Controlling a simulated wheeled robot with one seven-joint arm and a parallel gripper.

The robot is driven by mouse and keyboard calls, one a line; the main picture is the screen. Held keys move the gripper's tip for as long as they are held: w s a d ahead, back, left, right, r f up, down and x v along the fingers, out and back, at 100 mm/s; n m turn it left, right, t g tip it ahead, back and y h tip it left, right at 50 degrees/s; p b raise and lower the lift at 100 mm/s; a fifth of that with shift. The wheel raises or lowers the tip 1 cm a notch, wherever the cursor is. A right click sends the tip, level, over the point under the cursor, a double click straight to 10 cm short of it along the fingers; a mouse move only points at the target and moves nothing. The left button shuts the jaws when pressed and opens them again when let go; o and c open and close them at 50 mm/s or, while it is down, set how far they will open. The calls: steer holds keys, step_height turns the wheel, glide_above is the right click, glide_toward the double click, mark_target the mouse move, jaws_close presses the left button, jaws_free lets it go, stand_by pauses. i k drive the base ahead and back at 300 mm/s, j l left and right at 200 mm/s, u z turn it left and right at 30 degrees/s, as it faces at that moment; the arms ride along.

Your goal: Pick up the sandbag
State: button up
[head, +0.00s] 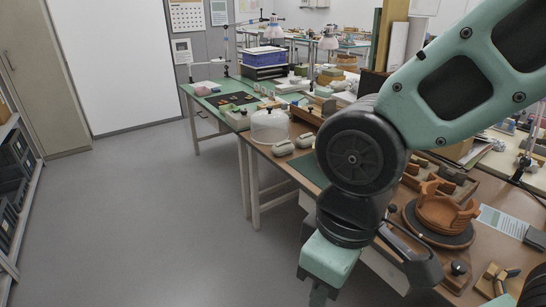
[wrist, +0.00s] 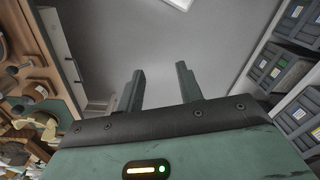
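Two small grey-green rounded lumps, which look like sandbags (head: 283,148) (head: 305,140), lie side by side on the brown bench, just right of a clear dome. I cannot tell whether they touch. My gripper (wrist: 158,72) shows in the wrist view with its two fingers apart and nothing between them, over grey floor. In the head view its fingers are partly cut off at the bottom edge, in front of the bench and well short of the lumps. No sandbag can be made out in the wrist view.
A clear dome (head: 269,125) stands beside the lumps. A partly built terracotta pot (head: 443,212) sits on a dark turntable (head: 411,222) at the right. Wooden sherd trays (head: 455,182) lie behind it. Shelves with dark bins (head: 12,160) line the left. The grey floor (head: 150,220) between is clear.

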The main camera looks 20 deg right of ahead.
mark_target(285, 148)
steer(key=i+j+z, duration=0.4)
steer(key=i+j, duration=0.15)
steer(key=i, duration=0.2)
steer(key=i+j, duration=0.25)
steer(key=i+j+z, duration=0.1)
steer(key=i+j, duration=0.15)
steer(key=j, duration=0.25)
steer(key=i+j+z, duration=0.1)
steer(key=i+j, duration=0.15)
steer(key=j, duration=0.15)
steer(key=i+j, duration=0.25)
steer(key=j, duration=0.15)
